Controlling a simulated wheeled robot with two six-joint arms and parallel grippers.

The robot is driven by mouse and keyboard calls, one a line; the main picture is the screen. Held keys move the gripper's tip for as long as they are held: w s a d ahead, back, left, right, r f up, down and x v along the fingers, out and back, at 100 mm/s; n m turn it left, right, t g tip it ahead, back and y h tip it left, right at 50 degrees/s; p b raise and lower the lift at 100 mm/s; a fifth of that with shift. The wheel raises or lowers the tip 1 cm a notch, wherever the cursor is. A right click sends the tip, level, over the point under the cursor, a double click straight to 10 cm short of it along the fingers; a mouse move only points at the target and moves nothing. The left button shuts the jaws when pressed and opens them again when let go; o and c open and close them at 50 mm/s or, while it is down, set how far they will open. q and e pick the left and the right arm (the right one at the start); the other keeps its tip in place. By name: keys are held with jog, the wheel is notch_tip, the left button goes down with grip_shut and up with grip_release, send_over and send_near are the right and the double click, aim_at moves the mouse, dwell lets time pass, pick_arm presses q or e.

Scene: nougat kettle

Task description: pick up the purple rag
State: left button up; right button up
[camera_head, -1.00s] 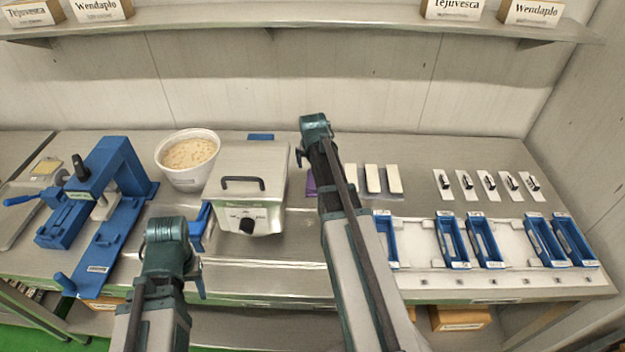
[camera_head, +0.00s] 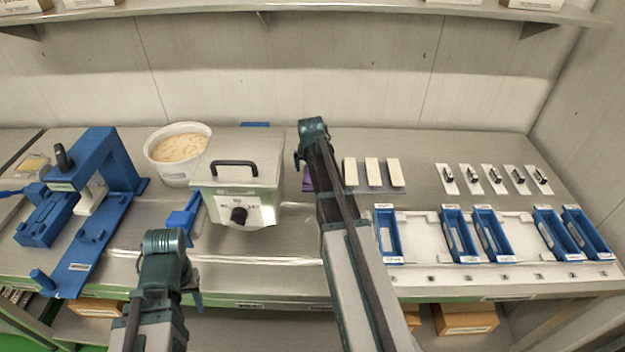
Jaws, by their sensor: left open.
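The purple rag (camera_head: 308,181) lies on the steel worktop just right of the grey kettle box. Only a narrow strip of it shows; my right arm hides the rest. My left gripper (camera_head: 198,297) is open and low at the front edge of the worktop, largely hidden behind its own arm. It is well to the left and front of the rag, apart from it. My right arm reaches up past the rag, and its gripper is hidden, so its jaws cannot be judged.
The grey kettle box (camera_head: 240,178) with a black handle stands between my arms. A white tub (camera_head: 178,160) and a blue press (camera_head: 95,190) are to its left, with a blue tool (camera_head: 183,216) beside it. White bars (camera_head: 372,172) and blue trays (camera_head: 458,235) are at right.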

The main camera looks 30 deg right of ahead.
jog(key=b+x, duration=0.4)
jog(key=x, duration=0.1)
jog(key=shift+w+d, duration=0.15)
jog(key=shift+w, duration=0.1)
jog(key=shift+c, duration=0.6)
jog(key=c, duration=1.2)
jog(key=shift+r, duration=0.15)
